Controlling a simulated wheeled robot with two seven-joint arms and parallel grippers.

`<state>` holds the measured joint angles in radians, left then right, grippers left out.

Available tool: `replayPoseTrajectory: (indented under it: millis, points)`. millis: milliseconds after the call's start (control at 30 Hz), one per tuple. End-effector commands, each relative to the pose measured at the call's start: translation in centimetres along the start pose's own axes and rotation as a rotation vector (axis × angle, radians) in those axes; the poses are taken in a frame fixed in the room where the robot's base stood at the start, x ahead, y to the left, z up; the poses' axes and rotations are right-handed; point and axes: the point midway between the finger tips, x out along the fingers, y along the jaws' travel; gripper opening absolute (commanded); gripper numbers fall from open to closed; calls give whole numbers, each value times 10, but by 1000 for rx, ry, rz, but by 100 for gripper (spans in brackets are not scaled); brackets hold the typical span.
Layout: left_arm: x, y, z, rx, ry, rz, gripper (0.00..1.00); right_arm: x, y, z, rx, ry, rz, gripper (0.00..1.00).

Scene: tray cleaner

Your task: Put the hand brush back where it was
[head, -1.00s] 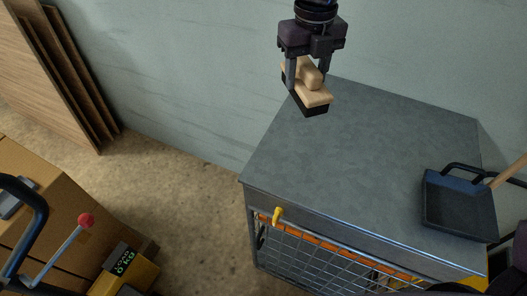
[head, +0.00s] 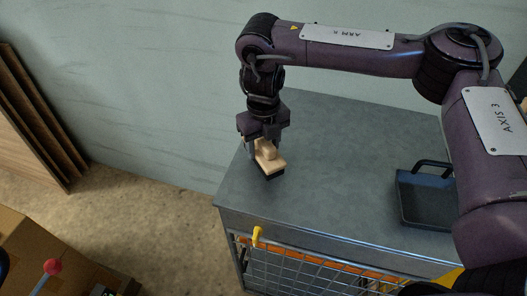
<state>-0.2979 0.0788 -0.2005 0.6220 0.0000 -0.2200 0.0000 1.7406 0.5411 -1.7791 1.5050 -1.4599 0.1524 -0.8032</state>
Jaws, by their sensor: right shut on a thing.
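The hand brush (head: 270,163) has a pale wooden body with a raised grip and dark bristles underneath. My right gripper (head: 262,148) is shut on its wooden grip and points down. The brush is over the left part of the grey cabinet top (head: 333,150). Its bristles are at or just above the surface; I cannot tell whether they touch. My left gripper is not in view.
A yellow hook (head: 256,236) hangs on the cabinet's front edge. The middle of the top is clear. Cardboard boxes (head: 60,250) stand lower left.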

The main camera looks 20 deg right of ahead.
Motion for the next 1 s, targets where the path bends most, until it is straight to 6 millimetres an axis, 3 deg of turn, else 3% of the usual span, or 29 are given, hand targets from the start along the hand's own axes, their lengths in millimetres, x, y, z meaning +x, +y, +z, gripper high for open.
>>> replayPoseTrajectory:
  millis: [100, 200, 600, 633, 767, 1000]
  points:
    - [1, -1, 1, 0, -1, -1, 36, 20, 0, -1, 1, 6, 3, 29]
    - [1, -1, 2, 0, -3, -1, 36, 28, 0, 0, 1, 3, 2, 29]
    - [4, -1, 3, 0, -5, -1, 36, 33, 0, 0, 0, 1, 0, 29]
    - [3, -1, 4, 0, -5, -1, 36, 32, 0, 0, 0, 1, 0, 54]
    - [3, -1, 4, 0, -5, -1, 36, 32, 0, 0, 0, 2, 0, 71]
    - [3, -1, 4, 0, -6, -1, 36, 32, 0, 0, 0, 2, 0, 72]
